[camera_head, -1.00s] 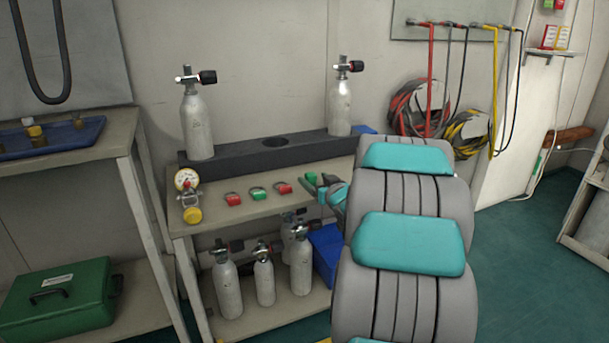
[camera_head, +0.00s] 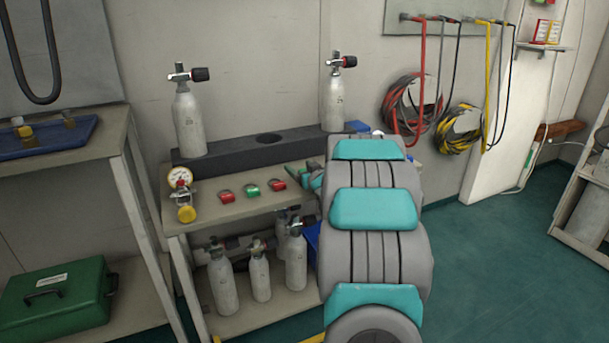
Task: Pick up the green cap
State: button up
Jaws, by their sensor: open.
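The green cap (camera_head: 252,190) lies on the workbench top between two red caps, one on its left (camera_head: 227,195) and one on its right (camera_head: 278,185). My gripper (camera_head: 298,176) is just right of the right red cap, over the right part of the bench. It is open, and no cap shows between its fingers. My own arm hides much of it. I cannot tell how high it is above the bench.
A dark cylinder rack (camera_head: 225,155) holds two upright grey cylinders, left (camera_head: 189,122) and right (camera_head: 334,103). A gauge with a yellow knob (camera_head: 185,213) stands at the bench's left end. Several cylinders (camera_head: 259,276) fill the shelf below. Bench space before the caps is clear.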

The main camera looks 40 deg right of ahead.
jog(key=shift+c, duration=0.3)
grip_shut()
dwell(0.3)
